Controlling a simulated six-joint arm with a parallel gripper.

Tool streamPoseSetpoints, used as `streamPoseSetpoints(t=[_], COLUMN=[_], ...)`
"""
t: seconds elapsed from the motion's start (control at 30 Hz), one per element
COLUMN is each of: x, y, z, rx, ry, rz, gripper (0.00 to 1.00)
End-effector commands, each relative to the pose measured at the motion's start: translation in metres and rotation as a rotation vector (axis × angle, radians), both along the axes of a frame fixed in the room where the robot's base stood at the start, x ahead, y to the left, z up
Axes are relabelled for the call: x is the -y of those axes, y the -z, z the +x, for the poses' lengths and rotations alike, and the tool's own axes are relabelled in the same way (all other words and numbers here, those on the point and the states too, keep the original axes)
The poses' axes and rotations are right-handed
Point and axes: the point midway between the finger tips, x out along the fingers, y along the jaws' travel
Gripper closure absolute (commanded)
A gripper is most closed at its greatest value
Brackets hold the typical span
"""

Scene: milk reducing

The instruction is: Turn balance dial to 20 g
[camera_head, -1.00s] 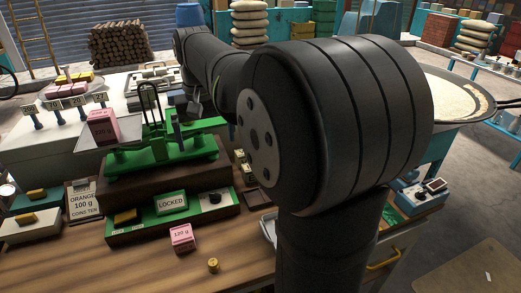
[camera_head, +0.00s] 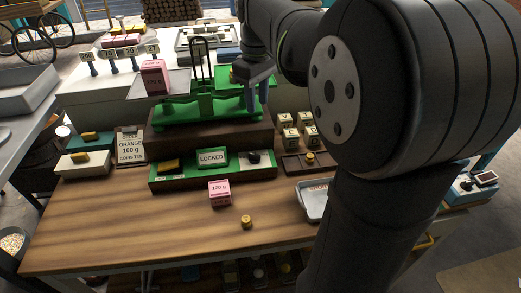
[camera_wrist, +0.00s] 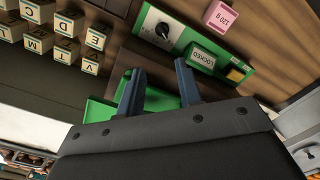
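The green balance (camera_head: 205,108) stands on a dark brown block, with a pink weight-marked box (camera_head: 155,77) on its left pan. Below it a green strip holds a black dial knob (camera_head: 253,158) on a pale panel at its right end. The dial also shows in the wrist view (camera_wrist: 163,30), its pointer marked white. A "LOCKED" sign (camera_head: 211,157) sits left of the dial. My gripper (camera_head: 257,98) is above and behind the dial, by the balance's right pan. In the wrist view its fingers (camera_wrist: 160,82) are apart with nothing between them, clear of the dial.
A pink 120 g box (camera_head: 219,193) and a small brass weight (camera_head: 246,222) are on the wooden table in front. Lettered blocks (camera_head: 290,137) stand right of the strip. A metal tray (camera_head: 313,200) lies further right. The table's front left is clear.

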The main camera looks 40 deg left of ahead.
Motion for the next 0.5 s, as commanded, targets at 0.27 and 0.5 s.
streamPoseSetpoints(t=[0.27, 0.5], x=[0.004, 0.004], y=[0.002, 0.022], z=[0.001, 0.001], rx=[0.0, -0.002], ry=[-0.277, -0.3], rz=[0.0, -0.002], gripper=[0.67, 0.67])
